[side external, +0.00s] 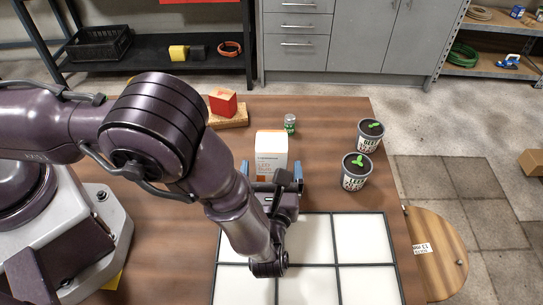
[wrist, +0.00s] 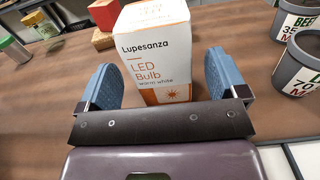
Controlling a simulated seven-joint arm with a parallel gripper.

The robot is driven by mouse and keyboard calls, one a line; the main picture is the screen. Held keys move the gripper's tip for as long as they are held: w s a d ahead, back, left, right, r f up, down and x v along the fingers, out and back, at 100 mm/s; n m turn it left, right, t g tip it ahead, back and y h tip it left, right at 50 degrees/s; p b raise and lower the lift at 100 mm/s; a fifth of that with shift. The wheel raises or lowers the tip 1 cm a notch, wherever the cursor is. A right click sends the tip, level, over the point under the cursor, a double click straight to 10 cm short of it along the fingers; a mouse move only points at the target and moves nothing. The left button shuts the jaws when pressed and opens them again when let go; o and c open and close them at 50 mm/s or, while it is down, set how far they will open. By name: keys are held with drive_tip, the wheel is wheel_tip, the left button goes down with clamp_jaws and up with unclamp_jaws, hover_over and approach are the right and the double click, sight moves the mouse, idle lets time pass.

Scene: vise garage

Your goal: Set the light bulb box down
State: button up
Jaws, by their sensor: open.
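The light bulb box (side external: 271,147) is white with an orange lower part and stands upright on the brown wooden table (side external: 330,130). In the wrist view the box (wrist: 155,50) shows "Lupesanza LED Bulb warm white" on its front. My gripper (wrist: 160,85) is open, with one blue finger on each side of the box. A gap shows between each finger and the box. In the side external view my gripper (side external: 272,178) is at the near side of the box, and my arm hides part of that area.
A red block (side external: 222,102) rests on a wooden board (side external: 238,118) at the back left.

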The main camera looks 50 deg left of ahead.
drive_tip(key=v, duration=0.8)
drive_tip(key=shift+w+r, duration=0.1)
drive_tip(key=w+a+r+n+g+h, duration=0.2)
drive_tip(key=a+r+n+g+h, duration=0.1)
drive_tip(key=a+r+n+g, duration=1.15)
drive_tip(key=s+a+r+n+t+h, duration=0.3)
drive_tip(key=s+a+r+n+h, duration=0.1)
drive_tip(key=s+r+n+h, duration=0.1)
drive_tip(key=s+a+r+n+t+h, duration=0.4)
drive_tip(key=s+r+n, duration=0.3)
drive_tip(key=r, duration=0.3)
drive_tip(key=shift+s+a+r+h, duration=0.3)
drive_tip(key=shift+s+a+h, duration=0.1)
drive_tip(key=shift+s+a, duration=0.05)
drive_tip(key=shift+n, duration=0.25)
